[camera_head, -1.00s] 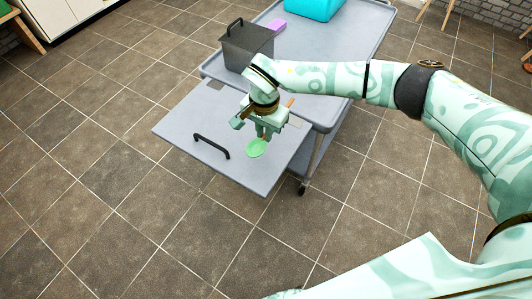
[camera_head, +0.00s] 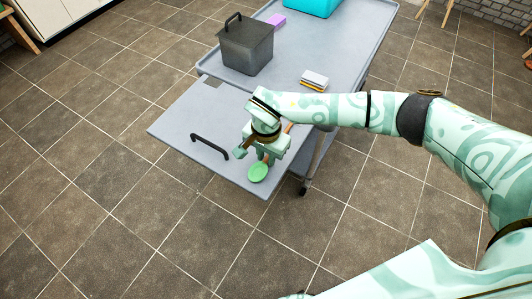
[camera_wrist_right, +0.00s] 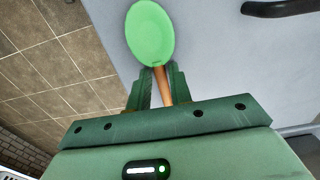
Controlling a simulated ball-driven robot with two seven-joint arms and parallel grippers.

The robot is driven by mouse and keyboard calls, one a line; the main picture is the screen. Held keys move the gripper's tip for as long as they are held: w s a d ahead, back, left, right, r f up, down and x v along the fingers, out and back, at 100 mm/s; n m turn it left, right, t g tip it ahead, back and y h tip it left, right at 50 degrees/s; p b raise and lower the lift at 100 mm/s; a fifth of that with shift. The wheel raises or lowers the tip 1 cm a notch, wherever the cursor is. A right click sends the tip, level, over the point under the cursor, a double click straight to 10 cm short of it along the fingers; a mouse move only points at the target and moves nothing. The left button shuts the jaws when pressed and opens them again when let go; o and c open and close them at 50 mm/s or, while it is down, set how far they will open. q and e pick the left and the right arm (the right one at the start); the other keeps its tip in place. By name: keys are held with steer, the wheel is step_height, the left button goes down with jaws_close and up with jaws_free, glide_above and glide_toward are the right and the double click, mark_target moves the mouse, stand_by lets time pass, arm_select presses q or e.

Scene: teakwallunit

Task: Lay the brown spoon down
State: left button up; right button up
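The brown spoon has a green bowl (camera_head: 258,172) and a brown handle. It also shows in the right wrist view, the bowl (camera_wrist_right: 150,33) ahead of the fingers and the handle (camera_wrist_right: 162,85) between them. My right gripper (camera_head: 267,157) is shut on the handle and points down over the grey panel (camera_head: 185,118) at the cart's front, near its lower right edge. The bowl is at or just above the panel; I cannot tell whether it touches. My left gripper is not in view.
A black bar handle (camera_head: 209,146) stands up from the panel, left of the gripper. On the grey cart (camera_head: 345,45) are a dark lidded box (camera_head: 246,48), a white and yellow block (camera_head: 314,80), a purple block (camera_head: 275,20) and a turquoise container (camera_head: 312,6). The panel's left part is clear.

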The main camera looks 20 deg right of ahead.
steer(key=shift+o, duration=0.9)
steer(key=shift+r, duration=0.15)
